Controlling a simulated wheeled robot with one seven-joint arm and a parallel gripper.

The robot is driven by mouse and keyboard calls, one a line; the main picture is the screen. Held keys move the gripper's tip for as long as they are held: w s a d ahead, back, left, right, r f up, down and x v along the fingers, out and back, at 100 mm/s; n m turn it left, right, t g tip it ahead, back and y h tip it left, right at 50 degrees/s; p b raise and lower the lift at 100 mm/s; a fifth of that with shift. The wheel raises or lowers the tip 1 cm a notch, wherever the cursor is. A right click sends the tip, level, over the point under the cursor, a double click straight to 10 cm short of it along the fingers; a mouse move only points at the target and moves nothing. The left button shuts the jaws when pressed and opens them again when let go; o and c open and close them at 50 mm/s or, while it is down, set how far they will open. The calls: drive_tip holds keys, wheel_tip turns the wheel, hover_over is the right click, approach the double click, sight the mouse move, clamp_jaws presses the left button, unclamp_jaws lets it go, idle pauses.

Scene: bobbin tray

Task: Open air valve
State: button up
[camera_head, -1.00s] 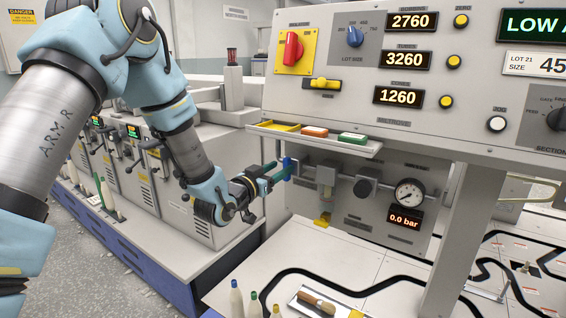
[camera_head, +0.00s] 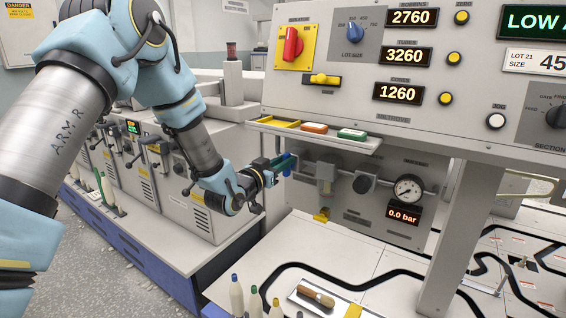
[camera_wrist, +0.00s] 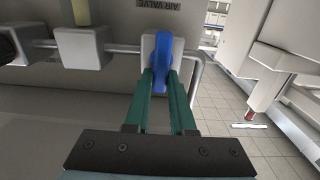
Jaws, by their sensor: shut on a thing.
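The air valve's blue handle (camera_wrist: 161,62) stands on a pale valve body under the "AIR VALVE" label in the wrist view. My gripper (camera_wrist: 161,84) has its two green fingers shut on the handle, one on each side. In the head view my gripper (camera_head: 283,161) reaches the blue handle (camera_head: 287,171) at the left end of the pipe; the fingers partly hide it. The pressure gauge (camera_head: 409,189) is on the same pipe to the right. The display (camera_head: 403,214) below it reads 0.0 bar.
A ledge (camera_head: 366,151) with yellow, orange and green pieces juts out just above my gripper. The filter unit (camera_head: 325,174) and a regulator knob (camera_head: 363,184) sit right of the valve.

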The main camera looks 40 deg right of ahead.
drive_tip(key=shift+f+m+b, duration=0.15)
drive_tip(key=shift+m+b, duration=0.25)
drive_tip(key=shift+b, duration=0.3)
clamp_jaws()
drive_tip(key=m+b, duration=0.4)
drive_tip(key=b, duration=0.4)
drive_tip(key=s+f+m+b, duration=0.1)
drive_tip(key=m+b, duration=0.4)
drive_tip(key=b, duration=0.3)
drive_tip(key=m+b, duration=0.5)
drive_tip(key=b, duration=0.2)
drive_tip(key=shift+s+d+f+b, duration=0.2)
drive_tip(key=shift+s+f+b, duration=0.15)
drive_tip(key=shift+f+b, duration=0.05)
drive_tip(key=m+b, duration=0.3)
drive_tip(key=b, duration=0.1)
drive_tip(key=shift+r, duration=0.1)
drive_tip(key=o, duration=0.8)
unclamp_jaws()
